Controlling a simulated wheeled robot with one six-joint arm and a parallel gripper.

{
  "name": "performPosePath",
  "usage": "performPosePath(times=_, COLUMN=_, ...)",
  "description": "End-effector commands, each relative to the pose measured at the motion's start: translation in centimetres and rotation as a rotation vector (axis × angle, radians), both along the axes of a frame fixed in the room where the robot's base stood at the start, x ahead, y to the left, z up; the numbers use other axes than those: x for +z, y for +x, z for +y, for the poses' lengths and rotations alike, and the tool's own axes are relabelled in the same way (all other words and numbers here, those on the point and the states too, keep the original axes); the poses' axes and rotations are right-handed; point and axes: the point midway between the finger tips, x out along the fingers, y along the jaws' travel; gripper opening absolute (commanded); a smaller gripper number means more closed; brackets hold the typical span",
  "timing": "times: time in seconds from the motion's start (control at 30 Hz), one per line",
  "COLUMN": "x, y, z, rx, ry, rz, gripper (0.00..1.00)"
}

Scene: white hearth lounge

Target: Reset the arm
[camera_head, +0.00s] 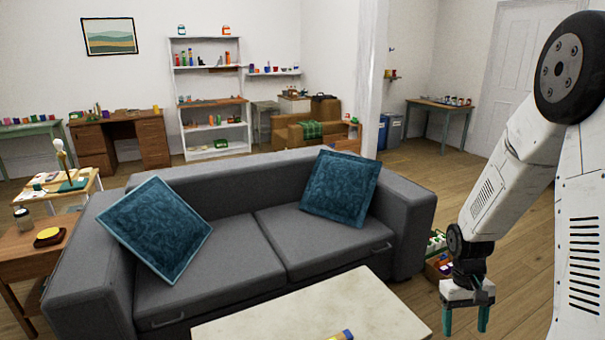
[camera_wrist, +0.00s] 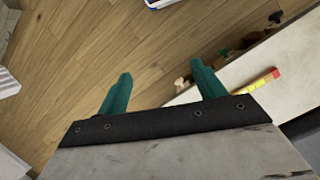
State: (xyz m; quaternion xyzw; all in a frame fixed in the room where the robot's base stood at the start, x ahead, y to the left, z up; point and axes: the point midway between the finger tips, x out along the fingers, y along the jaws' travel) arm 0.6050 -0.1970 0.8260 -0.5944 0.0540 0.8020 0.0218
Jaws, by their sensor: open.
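My gripper (camera_head: 466,320) hangs at the lower right of the head view, with its two green fingers pointing down. In the wrist view my gripper (camera_wrist: 160,88) has its fingers spread apart with nothing between them, above the wooden floor (camera_wrist: 110,45). My white arm comes in from the right edge of the head view and bends down to the gripper.
A cream table (camera_head: 320,310) stands left of my gripper, with a small yellow and blue item (camera_head: 342,335) on it. A grey sofa (camera_head: 225,265) with two teal cushions is behind it. A box of small items (camera_head: 438,265) sits on the floor beside the sofa.

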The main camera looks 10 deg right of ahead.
Motion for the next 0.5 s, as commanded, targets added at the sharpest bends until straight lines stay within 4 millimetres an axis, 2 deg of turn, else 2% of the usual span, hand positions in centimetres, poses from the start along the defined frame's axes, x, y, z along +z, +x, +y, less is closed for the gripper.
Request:
performPosePath(times=0.03, x=2.6, y=-0.7, z=1.1, rx=-0.009, ry=-0.004, rz=-0.002, gripper=0.69)
performPosePath(times=0.2, x=9.6, y=-4.1, z=4.8, rx=-0.042, ry=-0.001, rz=0.014, gripper=0.69)
performPosePath(times=0.4, x=16.2, y=-8.8, z=9.0, rx=-0.057, ry=0.012, rz=-0.005, gripper=0.69)
performPosePath(times=0.5, x=18.7, y=-11.3, z=10.8, rx=-0.05, ry=0.019, rz=-0.03, gripper=0.69)
